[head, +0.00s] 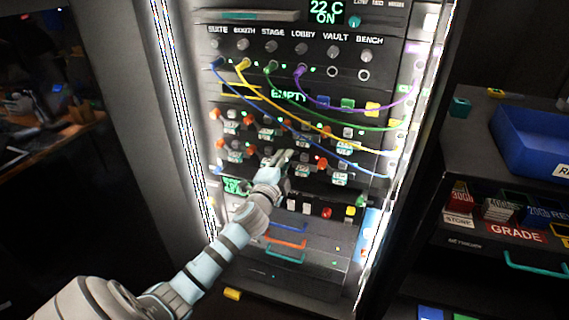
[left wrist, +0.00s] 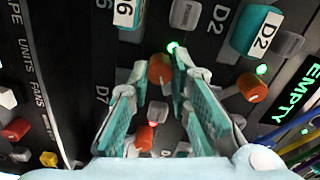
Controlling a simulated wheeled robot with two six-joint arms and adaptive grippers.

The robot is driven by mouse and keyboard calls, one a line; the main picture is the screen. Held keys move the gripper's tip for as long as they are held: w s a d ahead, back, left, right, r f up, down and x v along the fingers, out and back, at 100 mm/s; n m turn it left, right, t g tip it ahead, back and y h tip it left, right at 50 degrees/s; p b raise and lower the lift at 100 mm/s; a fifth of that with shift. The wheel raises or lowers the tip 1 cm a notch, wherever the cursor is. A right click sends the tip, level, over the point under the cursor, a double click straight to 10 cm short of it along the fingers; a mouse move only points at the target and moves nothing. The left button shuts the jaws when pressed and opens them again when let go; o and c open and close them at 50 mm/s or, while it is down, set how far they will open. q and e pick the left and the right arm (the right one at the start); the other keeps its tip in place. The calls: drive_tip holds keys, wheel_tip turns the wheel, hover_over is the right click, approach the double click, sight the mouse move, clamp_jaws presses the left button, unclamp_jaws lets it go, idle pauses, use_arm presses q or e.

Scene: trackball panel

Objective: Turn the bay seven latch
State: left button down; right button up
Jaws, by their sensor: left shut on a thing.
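My left gripper (left wrist: 161,72) has its two teal-padded fingers around an orange latch knob, the bay seven latch (left wrist: 160,71), and is shut on it. The printed D7 label (left wrist: 102,95) is beside the left finger. A green light (left wrist: 172,47) glows by the knob. In the head view my left gripper (head: 283,156) reaches the lower row of bays and hides this latch. My right gripper is not in view.
Another orange knob (left wrist: 145,138) with a red light lies below, between the fingers. The D6 handle (left wrist: 128,15) and D2 handle (left wrist: 255,32) are close by. Coloured cables (head: 330,127) cross the panel above. A blue bin (head: 535,140) stands on the right.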

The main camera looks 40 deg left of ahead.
use_arm(q)
drive_tip(key=shift+f+n+b, duration=0.1)
drive_tip(key=shift+n+b, duration=0.25)
drive_tip(key=shift+n, duration=1.25)
drive_tip(key=c, duration=1.8)
unclamp_jaws()
drive_tip(key=shift+o, duration=0.2)
drive_tip(key=v, duration=1.2)
